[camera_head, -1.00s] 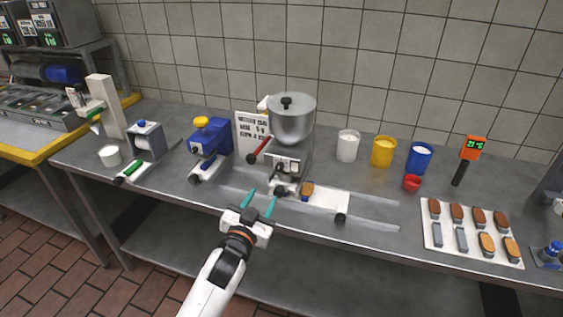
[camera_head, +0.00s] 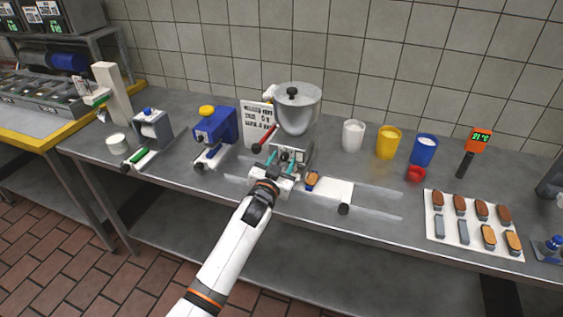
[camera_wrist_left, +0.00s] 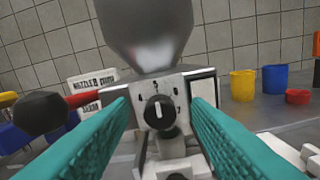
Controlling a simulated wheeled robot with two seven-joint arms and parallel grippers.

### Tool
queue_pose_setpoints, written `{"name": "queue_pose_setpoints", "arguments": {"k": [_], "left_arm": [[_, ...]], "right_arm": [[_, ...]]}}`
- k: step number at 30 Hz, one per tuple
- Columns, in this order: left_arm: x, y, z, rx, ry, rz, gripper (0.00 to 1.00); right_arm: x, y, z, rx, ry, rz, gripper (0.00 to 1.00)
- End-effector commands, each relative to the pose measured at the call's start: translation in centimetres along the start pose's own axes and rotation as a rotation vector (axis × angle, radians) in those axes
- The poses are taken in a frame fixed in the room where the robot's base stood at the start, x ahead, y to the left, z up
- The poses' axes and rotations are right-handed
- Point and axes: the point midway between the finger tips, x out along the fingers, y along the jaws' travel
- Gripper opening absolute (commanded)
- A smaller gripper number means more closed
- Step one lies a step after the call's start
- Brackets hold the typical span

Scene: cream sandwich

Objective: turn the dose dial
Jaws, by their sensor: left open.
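The dose dial (camera_wrist_left: 159,112) is a round black knob with a white pointer line, on the pale front plate of the filling machine under its grey hopper (camera_head: 298,108). In the left wrist view the pointer stands close to upright, with small marks around the knob. My left gripper (camera_head: 278,158) is in front of the machine, its teal fingers open. In the left wrist view the fingers (camera_wrist_left: 160,125) lie left and right of the dial, with gaps on both sides and no visible contact. In the head view my gripper partly hides the dial. My right gripper is not in view.
A red lever with a black ball (camera_wrist_left: 42,112) sticks out left of the dial. A blue machine (camera_head: 214,130) stands further left. White, yellow (camera_head: 388,142) and blue cups stand right. A tray (camera_head: 470,243) holds several biscuits. A white slide plate (camera_head: 328,190) lies right of my gripper.

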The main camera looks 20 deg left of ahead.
Motion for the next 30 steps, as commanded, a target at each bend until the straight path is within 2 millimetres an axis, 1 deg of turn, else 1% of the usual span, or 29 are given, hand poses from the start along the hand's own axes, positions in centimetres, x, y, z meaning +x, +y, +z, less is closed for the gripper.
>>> {"name": "queue_pose_setpoints", "arguments": {"k": [2,3,8,9,11,20,26,30], "left_arm": [[-0.01,-0.01,0.01,0.0,0.0,0.0,0.43],[-0.01,-0.01,0.01,0.0,0.0,0.0,0.42],[-0.03,-0.02,0.01,0.0,0.0,0.0,0.15],[-0.03,-0.02,0.01,0.0,0.0,0.0,0.09],[-0.03,-0.02,0.01,0.0,0.0,0.0,0.0],[-0.04,-0.03,0.01,0.035,0.0,-0.001,0.0],[-0.03,-0.06,0.02,0.139,-0.001,-0.001,0.0],[-0.03,-0.07,0.01,0.253,-0.001,0.0,0.0]], "right_arm": [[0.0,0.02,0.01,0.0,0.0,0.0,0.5],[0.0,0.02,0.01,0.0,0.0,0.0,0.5],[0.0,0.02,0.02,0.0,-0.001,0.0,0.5],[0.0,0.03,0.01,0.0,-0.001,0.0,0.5],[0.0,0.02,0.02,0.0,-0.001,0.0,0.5],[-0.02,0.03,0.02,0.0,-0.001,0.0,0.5],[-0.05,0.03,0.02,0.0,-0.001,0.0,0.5],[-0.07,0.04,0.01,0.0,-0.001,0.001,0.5]]}}
